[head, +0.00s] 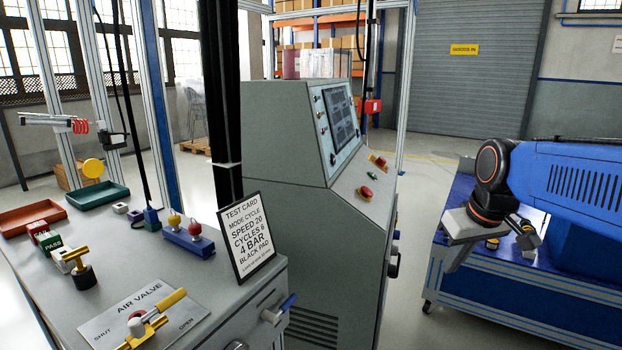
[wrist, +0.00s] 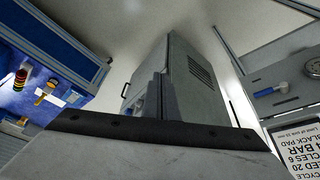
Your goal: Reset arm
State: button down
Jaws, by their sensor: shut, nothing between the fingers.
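My arm reaches in from the right of the head view, over a blue cart. Its grey gripper (head: 459,256) points down and to the left, clear of the console. The gripper is shut and empty. In the wrist view, the gripper (wrist: 158,88) shows in front of a grey cabinet, and a pale plate with a dark edge fills the bottom.
The grey control console (head: 285,150) stands left of my arm. The blue cart (head: 520,310) is under my arm. A workbench (head: 190,265) with an air valve handle (head: 165,302), trays and a test card (head: 246,238) is at left. Floor is clear toward the shutter.

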jog(key=s+f+m, duration=0.1)
jog(key=s+f, duration=0.3)
jog(key=s, duration=0.4)
jog(key=s+f+m, duration=0.1)
jog(key=s+f, duration=0.4)
jog(key=s, duration=0.3)
jog(key=shift+a+f+t, duration=0.25)
jog(key=shift+a+t, duration=0.15)
jog(key=shift+s, duration=0.1)
dwell(0.4)
